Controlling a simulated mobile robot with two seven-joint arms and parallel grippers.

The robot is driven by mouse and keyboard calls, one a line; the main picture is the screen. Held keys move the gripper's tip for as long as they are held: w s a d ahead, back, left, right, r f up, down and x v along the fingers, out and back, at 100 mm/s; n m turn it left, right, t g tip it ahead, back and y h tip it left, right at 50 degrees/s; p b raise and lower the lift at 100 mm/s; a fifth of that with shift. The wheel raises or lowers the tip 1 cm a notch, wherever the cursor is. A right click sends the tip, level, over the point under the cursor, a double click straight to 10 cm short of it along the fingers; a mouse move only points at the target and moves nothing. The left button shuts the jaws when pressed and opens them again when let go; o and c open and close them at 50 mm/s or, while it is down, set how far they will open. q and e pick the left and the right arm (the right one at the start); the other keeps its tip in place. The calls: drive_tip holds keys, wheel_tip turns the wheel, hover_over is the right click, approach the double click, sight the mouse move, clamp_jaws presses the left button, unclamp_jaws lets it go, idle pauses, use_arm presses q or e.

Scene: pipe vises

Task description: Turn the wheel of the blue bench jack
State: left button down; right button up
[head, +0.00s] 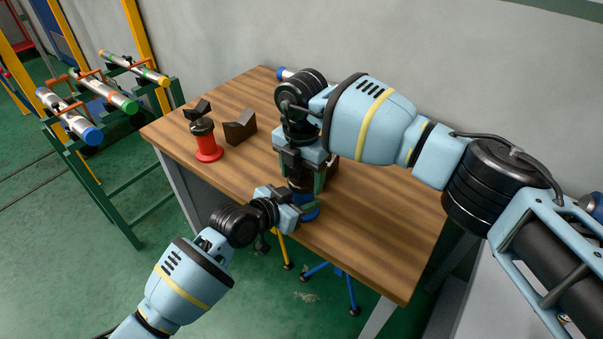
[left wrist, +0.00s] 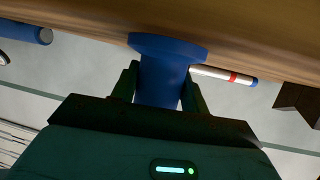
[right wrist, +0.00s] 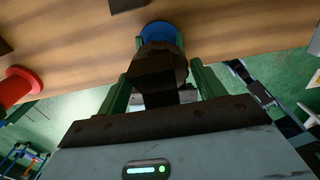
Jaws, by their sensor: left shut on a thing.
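The blue bench jack stands upright near the table's front edge; its flared blue base (head: 311,213) shows below my grippers. My left gripper (left wrist: 163,85) is shut on its blue body (left wrist: 163,75), one green finger on each side, just above the base. My right gripper (right wrist: 160,80) points down from above. Its fingers stand apart on both sides of the jack's dark wheel (right wrist: 158,68); I cannot tell whether they touch it. The blue base also shows beyond the wheel in the right wrist view (right wrist: 158,29). In the head view the grippers hide most of the jack.
A red jack (head: 208,146) with a dark V-shaped head stands left on the wooden table (head: 385,240). A dark V-block (head: 240,128) sits beside it. A blue-ended pipe (head: 283,74) lies at the back. A rack with pipes (head: 117,101) stands left. The table's right front is clear.

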drive_tip(key=c, duration=0.6)
drive_tip(key=shift+n, duration=2.4)
drive_tip(key=shift+c, duration=0.2)
drive_tip(key=o, duration=1)
wheel_tip(320, 180, up, 12)
drive_tip(key=shift+r, duration=0.1)
drive_tip(key=shift+d, duration=0.1)
